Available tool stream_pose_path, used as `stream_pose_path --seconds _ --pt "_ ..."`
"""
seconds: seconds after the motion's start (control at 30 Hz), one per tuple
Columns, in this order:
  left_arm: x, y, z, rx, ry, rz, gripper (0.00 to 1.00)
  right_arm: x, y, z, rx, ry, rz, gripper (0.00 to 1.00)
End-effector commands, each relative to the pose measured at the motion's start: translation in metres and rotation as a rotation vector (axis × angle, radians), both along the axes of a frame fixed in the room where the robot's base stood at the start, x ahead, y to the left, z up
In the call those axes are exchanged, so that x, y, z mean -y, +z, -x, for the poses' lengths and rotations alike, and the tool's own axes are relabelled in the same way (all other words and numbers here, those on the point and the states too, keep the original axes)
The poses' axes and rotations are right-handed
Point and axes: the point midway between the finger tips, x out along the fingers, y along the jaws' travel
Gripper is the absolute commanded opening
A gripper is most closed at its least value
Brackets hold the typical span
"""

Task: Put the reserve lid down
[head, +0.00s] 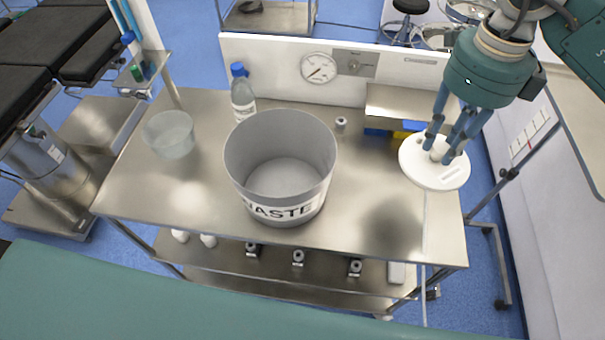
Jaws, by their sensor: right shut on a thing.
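The reserve lid appears to be the white round disc (420,172) at the right end of the steel table. My right gripper (441,152) is shut on the lid's small knob and points downward. The lid looks level or slightly tilted, over the table's right edge region; I cannot tell how high it is above the top. A thin pale line, perhaps a tube, runs down from below the lid. My left gripper is not in view.
A grey waste bin (250,170) stands mid-table. A clear bowl (168,135) and a blue-capped bottle (242,95) stand to its left. Blue and yellow items (402,132) sit under a small steel shelf (408,102). The table's front right (370,225) is clear.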

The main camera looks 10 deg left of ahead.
Motion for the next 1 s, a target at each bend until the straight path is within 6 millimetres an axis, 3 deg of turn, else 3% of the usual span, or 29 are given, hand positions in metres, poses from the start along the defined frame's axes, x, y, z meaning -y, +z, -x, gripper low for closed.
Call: stream_pose_path --seconds 0.03,0.23,0.37,0.57,0.77,1.0 --pt "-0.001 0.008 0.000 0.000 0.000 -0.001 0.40 -0.003 0.014 -0.005 0.001 -0.123 -0.001 0.00" --pt "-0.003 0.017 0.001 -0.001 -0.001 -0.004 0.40 -0.007 0.037 -0.016 -0.002 -0.516 -0.003 0.00" --pt "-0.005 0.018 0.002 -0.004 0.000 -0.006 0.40 -0.008 0.043 -0.019 -0.004 -0.630 -0.003 0.00" --pt "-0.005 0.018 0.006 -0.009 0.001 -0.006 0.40 -0.008 0.042 -0.020 -0.004 -0.657 -0.003 0.00" --pt "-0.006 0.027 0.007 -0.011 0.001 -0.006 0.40 -0.007 0.010 -0.018 -0.009 -0.655 0.001 0.00" --pt "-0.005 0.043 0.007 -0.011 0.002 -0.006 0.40 -0.008 -0.054 -0.018 -0.009 -0.655 0.002 0.00"
